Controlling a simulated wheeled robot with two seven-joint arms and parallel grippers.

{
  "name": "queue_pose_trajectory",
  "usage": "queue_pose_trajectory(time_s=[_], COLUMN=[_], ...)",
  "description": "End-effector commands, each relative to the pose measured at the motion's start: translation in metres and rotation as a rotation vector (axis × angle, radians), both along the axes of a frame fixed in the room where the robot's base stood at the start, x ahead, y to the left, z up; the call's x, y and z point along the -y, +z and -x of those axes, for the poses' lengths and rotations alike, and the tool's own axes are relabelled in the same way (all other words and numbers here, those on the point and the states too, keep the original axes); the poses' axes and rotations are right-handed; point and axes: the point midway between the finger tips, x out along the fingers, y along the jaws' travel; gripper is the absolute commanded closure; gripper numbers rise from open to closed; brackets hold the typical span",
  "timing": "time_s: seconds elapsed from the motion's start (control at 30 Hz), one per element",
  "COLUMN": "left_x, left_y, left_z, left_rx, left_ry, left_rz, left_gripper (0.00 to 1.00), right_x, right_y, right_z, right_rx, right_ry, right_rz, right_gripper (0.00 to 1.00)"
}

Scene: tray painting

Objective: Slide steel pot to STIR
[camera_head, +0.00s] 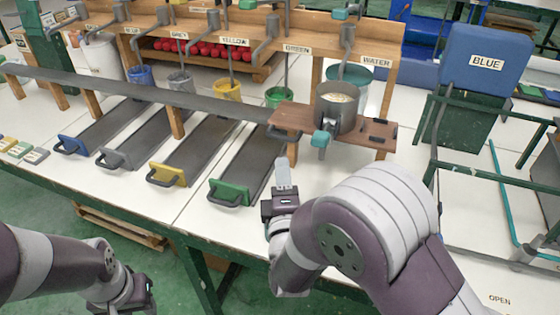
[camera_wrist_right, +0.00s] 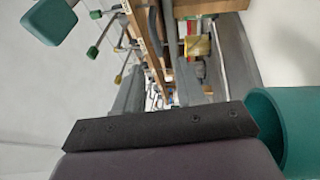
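The steel pot (camera_head: 336,112) stands upright on a brown wooden board (camera_head: 291,116) at the right of the work table, below the WATER label. A teal grip (camera_head: 321,138) sticks out from the pot's near side. My right gripper (camera_head: 283,166) is left of and nearer than the pot, apart from it, beside the green-handled tray. Its two grey fingers (camera_wrist_right: 158,90) stand apart with nothing between them in the right wrist view. My left gripper (camera_head: 128,298) is low at the left, beyond the table's front edge; its fingers are not clear. No STIR label is legible.
Troughs with blue, grey, yellow and green handles (camera_head: 228,192) lie left of my right gripper. Coloured buckets stand below a wooden rack with valves. A blue BLUE box (camera_head: 486,58) stands right. White tabletop is bare below the board.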

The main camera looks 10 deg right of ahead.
Motion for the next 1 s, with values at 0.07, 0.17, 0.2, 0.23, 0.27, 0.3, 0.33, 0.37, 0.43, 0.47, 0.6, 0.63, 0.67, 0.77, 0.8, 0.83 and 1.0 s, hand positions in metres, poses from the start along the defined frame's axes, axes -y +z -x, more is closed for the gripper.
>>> queue_pose_trajectory(time_s=[0.07, 0.17, 0.2, 0.23, 0.27, 0.3, 0.33, 0.37, 0.43, 0.47, 0.6, 0.63, 0.67, 0.77, 0.8, 0.83, 1.0], left_x=[0.000, 0.000, 0.000, 0.000, 0.000, 0.000, 0.000, 0.000, 0.000, 0.000, 0.000, 0.000, 0.000, 0.000, 0.000, 0.000, 0.000], left_y=[-0.004, -0.003, -0.004, -0.004, -0.005, -0.006, -0.007, -0.008, -0.009, -0.009, -0.011, -0.011, -0.011, -0.011, -0.011, -0.011, -0.011], left_z=[-0.001, -0.001, -0.001, -0.001, -0.001, -0.001, -0.001, -0.001, -0.001, 0.000, 0.000, 0.000, 0.000, 0.000, 0.000, 0.000, 0.000], left_rx=[0.002, 0.003, 0.003, 0.003, 0.003, 0.002, 0.002, 0.002, 0.002, 0.002, 0.002, 0.002, 0.002, 0.002, 0.002, 0.002, 0.002], left_ry=[0.000, 0.000, 0.000, 0.000, 0.000, 0.000, 0.000, 0.000, 0.000, 0.000, 0.000, 0.000, 0.000, 0.000, 0.000, 0.000, 0.000], left_rz=[0.000, 0.000, 0.000, 0.000, 0.000, 0.000, 0.000, 0.000, 0.000, 0.000, 0.000, 0.000, 0.000, 0.000, 0.000, 0.000, 0.000], left_gripper=[0.61, 0.61, 0.61, 0.61, 0.61, 0.61, 0.61, 0.61, 0.61, 0.61, 0.61, 0.61, 0.61, 0.61, 0.61, 0.61, 0.61], right_x=[0.001, 0.005, 0.008, 0.009, 0.010, 0.013, 0.014, 0.015, 0.018, 0.019, 0.023, 0.024, 0.025, 0.025, 0.025, 0.025, 0.025], right_y=[0.000, 0.006, 0.007, 0.008, 0.009, 0.011, 0.012, 0.013, 0.016, 0.018, 0.021, 0.022, 0.023, 0.023, 0.023, 0.023, 0.023], right_z=[-0.002, -0.017, -0.026, -0.034, -0.042, -0.052, -0.060, -0.068, -0.084, -0.090, -0.111, -0.114, -0.117, -0.120, -0.121, -0.121, -0.121], right_rx=[0.023, 0.026, 0.026, 0.025, 0.026, 0.025, 0.024, 0.024, 0.023, 0.024, 0.022, 0.022, 0.022, 0.021, 0.021, 0.021, 0.021], right_ry=[-0.013, -0.018, -0.018, -0.018, -0.018, -0.018, -0.018, -0.016, -0.015, -0.015, -0.013, -0.013, -0.013, -0.013, -0.012, -0.012, -0.012], right_rz=[0.031, 0.036, 0.036, 0.035, 0.034, 0.035, 0.035, 0.035, 0.035, 0.034, 0.034, 0.034, 0.034, 0.034, 0.034, 0.034, 0.034], right_gripper=[0.61, 0.61, 0.61, 0.61, 0.61, 0.61, 0.61, 0.61, 0.61, 0.61, 0.61, 0.61, 0.61, 0.61, 0.61, 0.61, 0.71])
